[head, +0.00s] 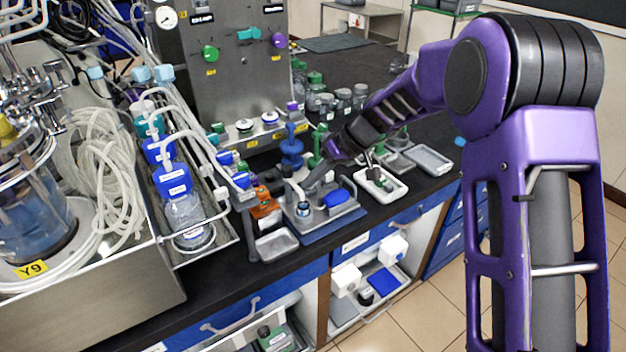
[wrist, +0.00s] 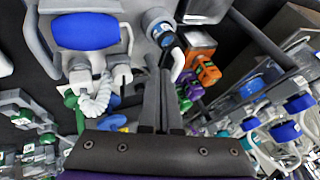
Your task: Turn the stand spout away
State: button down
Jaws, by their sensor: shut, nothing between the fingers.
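My gripper (wrist: 160,72) is shut and empty, its two dark fingers side by side. In the head view the gripper (head: 308,186) reaches down and left over a grey stand (head: 330,214) with a blue oval part. In the wrist view the blue oval part (wrist: 86,31) is at upper left. A small blue-ringed vessel (wrist: 160,27) lies just beyond the fingertips. A short white curved spout (wrist: 178,64) is close to the right of the fingertips; I cannot tell whether they touch. In the head view the spout is hard to make out.
An orange block (head: 265,208) and a small grey tray (head: 276,244) are left of the stand. A white tray (head: 381,187) is to its right. Tubing and blue-capped bottles (head: 172,180) crowd the left. The bench's front edge (head: 400,207) is close.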

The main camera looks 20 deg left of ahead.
aim_at(296, 190)
jog(key=shift+s+f+b, duration=0.1)
jog(key=shift+b, duration=0.2)
jog(key=shift+s+a+f+m+t+b, duration=0.15)
jog(key=shift+s+m+t+b, duration=0.45)
jog(key=shift+m+b, duration=0.5)
jog(key=m+t+b, duration=0.1)
jog(key=s+m+b, duration=0.1)
jog(key=shift+s+a+m+t, duration=0.1)
jog(key=shift+a+m+t, duration=0.2)
jog(key=shift+a+t, duration=0.1)
jog(key=shift+s+a+r+m+t+h, duration=0.2)
jog(key=shift+s+m+t, duration=0.1)
jog(key=shift+m, duration=0.15)
jog(key=shift+s+a+r+m+t+h, duration=0.15)
jog(key=shift+m+t, duration=0.15)
jog(key=shift+m, duration=0.15)
jog(key=shift+s+a+m+t+h+p, duration=0.4)
jog(key=shift+a+m+t+p, duration=0.15)
jog(key=shift+m, duration=0.55)
jog(key=shift+s+a+f, duration=0.1)
jog(key=shift+s+a, duration=0.15)
jog(key=shift+a, duration=0.3)
jog(key=shift+s+a, duration=0.1)
jog(key=shift+a, duration=0.05)
